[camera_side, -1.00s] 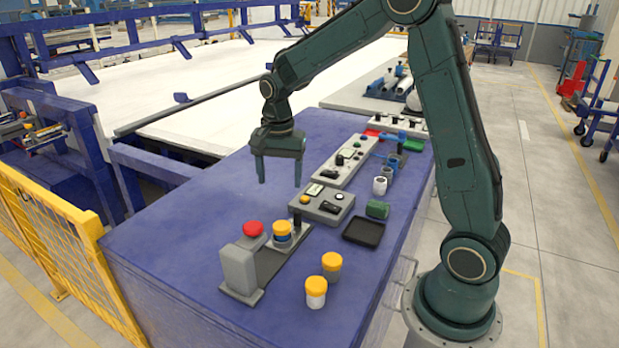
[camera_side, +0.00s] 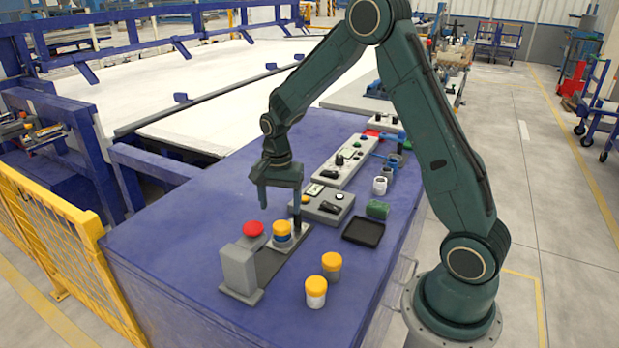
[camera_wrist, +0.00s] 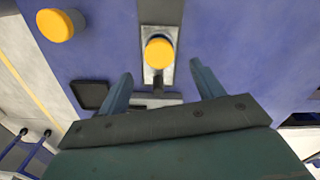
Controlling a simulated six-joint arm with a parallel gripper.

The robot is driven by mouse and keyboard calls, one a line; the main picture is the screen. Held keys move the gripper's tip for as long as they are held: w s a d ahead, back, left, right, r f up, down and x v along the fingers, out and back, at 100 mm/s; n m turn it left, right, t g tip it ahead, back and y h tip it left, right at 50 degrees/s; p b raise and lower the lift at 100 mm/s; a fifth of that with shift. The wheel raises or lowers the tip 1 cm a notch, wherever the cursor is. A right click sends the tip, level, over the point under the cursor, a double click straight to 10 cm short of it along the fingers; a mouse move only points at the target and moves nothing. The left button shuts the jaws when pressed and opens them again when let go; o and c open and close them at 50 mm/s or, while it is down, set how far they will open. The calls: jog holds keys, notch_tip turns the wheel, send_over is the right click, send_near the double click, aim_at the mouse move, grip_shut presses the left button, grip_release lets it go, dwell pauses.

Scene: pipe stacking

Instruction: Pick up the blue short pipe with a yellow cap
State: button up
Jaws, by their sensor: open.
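The blue short pipe with a yellow cap (camera_side: 282,233) stands upright on the grey plate of a fixture in the side view. My gripper (camera_side: 280,216) is open and empty, pointing down, just above and slightly behind the pipe. In the wrist view my gripper (camera_wrist: 163,74) has its two fingers spread to either side of the cap's line. I see no contact.
A grey block with a red knob (camera_side: 253,229) stands left of the pipe. Two other yellow-capped pipes, one grey (camera_side: 332,266) and one white (camera_side: 316,291), stand to the right. A control box (camera_side: 322,206) and black tray (camera_side: 363,232) are behind. The blue table's left side is clear.

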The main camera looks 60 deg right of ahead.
aim_at(282, 224)
jog(key=shift+d+f, duration=0.1)
jog(key=shift+f, duration=3.4)
jog(key=shift+c, duration=0.2)
jog(key=c, duration=1)
